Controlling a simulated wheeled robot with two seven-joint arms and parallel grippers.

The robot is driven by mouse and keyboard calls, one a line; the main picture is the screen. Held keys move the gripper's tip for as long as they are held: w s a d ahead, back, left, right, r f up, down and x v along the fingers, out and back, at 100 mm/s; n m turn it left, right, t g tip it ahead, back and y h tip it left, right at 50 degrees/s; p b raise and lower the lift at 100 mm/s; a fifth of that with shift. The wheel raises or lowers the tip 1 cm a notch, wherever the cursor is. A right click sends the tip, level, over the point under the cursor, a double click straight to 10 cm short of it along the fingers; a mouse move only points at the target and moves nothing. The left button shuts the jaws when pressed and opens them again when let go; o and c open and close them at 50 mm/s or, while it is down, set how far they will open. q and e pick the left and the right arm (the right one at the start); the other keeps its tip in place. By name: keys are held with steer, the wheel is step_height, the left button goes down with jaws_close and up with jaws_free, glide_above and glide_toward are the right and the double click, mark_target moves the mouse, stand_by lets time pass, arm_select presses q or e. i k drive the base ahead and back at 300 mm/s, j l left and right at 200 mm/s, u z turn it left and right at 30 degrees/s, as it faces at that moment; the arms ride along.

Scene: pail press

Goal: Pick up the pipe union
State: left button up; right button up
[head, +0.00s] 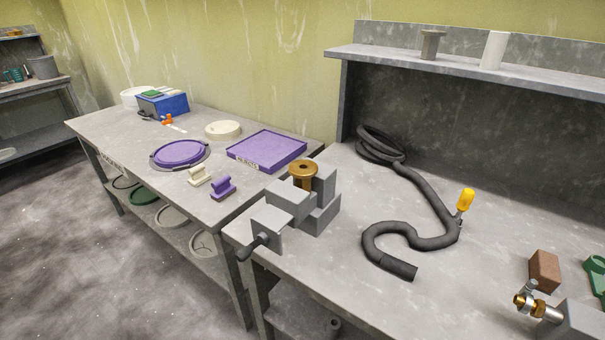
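Two brass pieces show, and I cannot tell for sure which is the pipe union. One is a round, flanged brass piece (303,170) with a hole in its top, upright at the jaws of the grey vise (288,203) on the near bench. The other is a brass and silver fitting (538,306) at the lower right, against a grey block (580,324). The picture edge cuts off that block. Neither of my grippers is in view.
A dark hose (432,205) winds across the bench (340,270), with a yellow-handled tool (465,201) beside it. A brown block (544,271) and a green part (596,272) lie right. The left table holds a purple tray (268,148) and purple lid (181,153).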

mark_target(302, 170)
steer(key=i+j+z, duration=0.15)
steer(key=j+z, duration=0.15)
steer(key=i+j+z, duration=0.15)
steer(key=j+z, duration=0.5)
steer(key=j, duration=0.2)
steer(key=i+j+z, duration=0.1)
steer(key=j+z, duration=0.2)
steer(key=j, duration=0.15)
